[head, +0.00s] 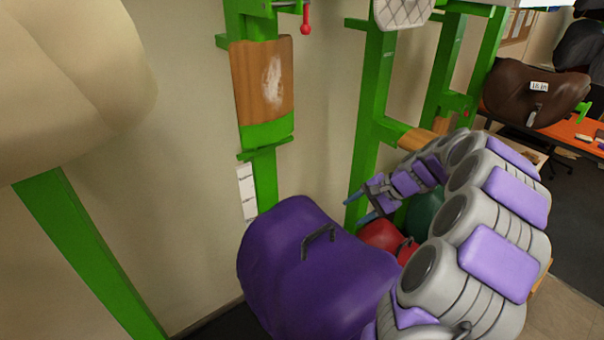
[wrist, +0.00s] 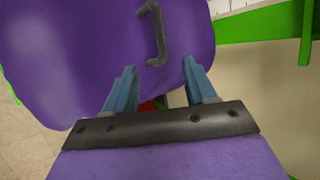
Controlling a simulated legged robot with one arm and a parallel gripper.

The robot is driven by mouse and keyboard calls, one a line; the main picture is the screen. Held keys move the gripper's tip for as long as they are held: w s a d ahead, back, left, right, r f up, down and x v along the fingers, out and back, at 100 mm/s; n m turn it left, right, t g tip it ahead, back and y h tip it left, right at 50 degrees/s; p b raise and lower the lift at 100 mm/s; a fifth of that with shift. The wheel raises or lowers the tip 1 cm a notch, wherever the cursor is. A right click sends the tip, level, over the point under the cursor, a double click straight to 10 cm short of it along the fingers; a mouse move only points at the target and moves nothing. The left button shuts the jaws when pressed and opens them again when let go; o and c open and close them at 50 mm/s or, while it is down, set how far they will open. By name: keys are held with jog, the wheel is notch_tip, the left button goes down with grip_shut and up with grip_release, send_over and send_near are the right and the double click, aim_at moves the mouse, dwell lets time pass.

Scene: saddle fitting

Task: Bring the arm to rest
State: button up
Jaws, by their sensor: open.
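My arm (head: 470,250), grey with pale purple panels, curves up from the bottom right of the head view and bends back toward the middle. My gripper (head: 358,208) is at its far end, beside a green post. Its two blue fingers stand apart with nothing between them that they hold. In the wrist view my gripper (wrist: 160,72) shows both fingers spread. A smooth purple rounded body (head: 290,285) with a dark handle lies left of the gripper in the head view. It also fills the upper wrist view (wrist: 90,60), in front of the fingers. I cannot tell whether it is part of me.
Green frames (head: 375,110) stand along the wall. A wooden panel (head: 262,80) is on one post. A large cream form (head: 70,80) is at upper left. Red (head: 382,238) and green (head: 423,212) rounded things sit behind my arm. A brown saddle (head: 530,95) is at right.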

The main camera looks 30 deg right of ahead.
jog(key=shift+d, duration=0.1)
jog(key=s+a+r+n+g+b, duration=0.15)
jog(key=s+a+n, duration=0.25)
jog(key=a, duration=0.8)
jog(key=s+a+r+n+g, duration=0.2)
jog(key=s+a+n+g, duration=0.15)
jog(key=a, duration=0.95)
jog(key=s+a+f+n+h, duration=0.1)
jog(key=s+a+n, duration=0.1)
jog(key=s, duration=0.5)
jog(key=s+a+f+n+g+h+b, duration=0.1)
jog(key=s+a+n+h, duration=0.1)
jog(key=s, duration=0.5)
jog(key=s+a+f+n+g+h+b, duration=0.1)
jog(key=s+a+n+h, duration=0.1)
jog(key=s, duration=0.5)
jog(key=shift+f+n, duration=0.35)
jog(key=shift+n, duration=0.4)
jog(key=shift+d, duration=0.1)
